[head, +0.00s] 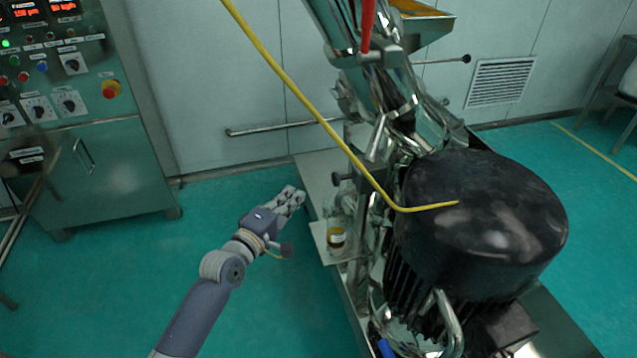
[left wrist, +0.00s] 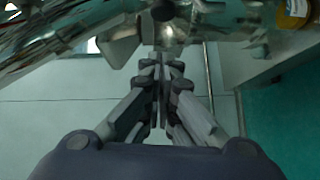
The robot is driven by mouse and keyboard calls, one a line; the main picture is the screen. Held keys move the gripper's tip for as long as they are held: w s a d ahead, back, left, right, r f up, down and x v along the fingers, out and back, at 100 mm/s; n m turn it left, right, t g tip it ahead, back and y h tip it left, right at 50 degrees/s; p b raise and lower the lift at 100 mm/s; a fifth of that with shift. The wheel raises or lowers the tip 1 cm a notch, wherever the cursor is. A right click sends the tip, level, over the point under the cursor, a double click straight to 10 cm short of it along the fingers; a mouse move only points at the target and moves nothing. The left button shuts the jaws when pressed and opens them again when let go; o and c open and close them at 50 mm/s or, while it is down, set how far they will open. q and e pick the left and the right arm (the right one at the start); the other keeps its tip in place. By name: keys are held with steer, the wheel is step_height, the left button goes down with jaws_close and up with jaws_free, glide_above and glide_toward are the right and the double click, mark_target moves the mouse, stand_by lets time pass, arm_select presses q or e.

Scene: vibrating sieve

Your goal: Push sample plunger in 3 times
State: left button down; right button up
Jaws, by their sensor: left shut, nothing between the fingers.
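A black knob on a short stem, which looks like the sample plunger (head: 337,179), sticks out of the left side of the shiny metal machine (head: 400,90). In the left wrist view a dark round knob (left wrist: 163,11) shows at the top, just beyond the fingertips. My left gripper (head: 300,194) is shut and empty, a little to the left of and below the plunger. Its closed fingers (left wrist: 161,60) point at the metal parts in the left wrist view. I cannot tell how far in the plunger is. My right gripper is out of view.
A big black motor (head: 485,220) is at the right. A yellow cable (head: 300,97) hangs across the machine. A control cabinet (head: 95,180) stands at the left, with clear green floor between.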

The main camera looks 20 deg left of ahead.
mark_target(344, 178)
arm_select(q)
steer(key=w+d, duration=0.4)
steer(key=w, duration=0.3)
steer(key=shift+w+d+f+p, duration=0.2)
steer(key=shift+w+f+p, duration=0.1)
steer(key=shift+w+f, duration=0.1)
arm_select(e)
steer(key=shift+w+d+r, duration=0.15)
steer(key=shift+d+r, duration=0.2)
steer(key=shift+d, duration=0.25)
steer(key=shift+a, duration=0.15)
